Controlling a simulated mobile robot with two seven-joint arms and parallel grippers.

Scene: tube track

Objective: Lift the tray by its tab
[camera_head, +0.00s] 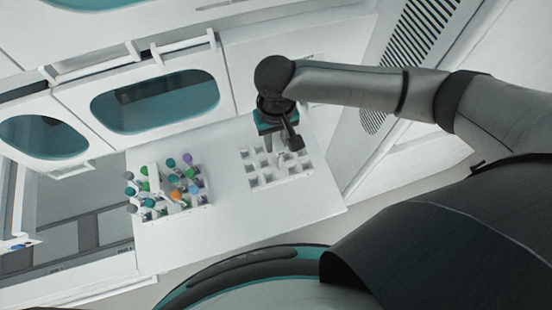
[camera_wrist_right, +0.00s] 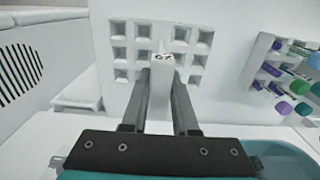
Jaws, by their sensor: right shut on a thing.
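The empty white tray (camera_head: 281,181) with rows of square holes is at the right part of the white table. It also shows in the right wrist view (camera_wrist_right: 193,45). Its upright white tab (camera_wrist_right: 162,84), marked 07, stands between the fingers. My right gripper (camera_head: 276,148) reaches down over the tray from above. Its two grey fingers, also in the right wrist view (camera_wrist_right: 163,78), are shut on the tab, one on each side. I cannot tell whether the tray's underside touches the table. My left gripper is not in view.
A white rack (camera_head: 176,214) full of capped tubes in several colours stands left of the tray, with a gap between them. The white table (camera_head: 250,214) is bare in front. White machines with teal windows (camera_head: 155,100) stand behind.

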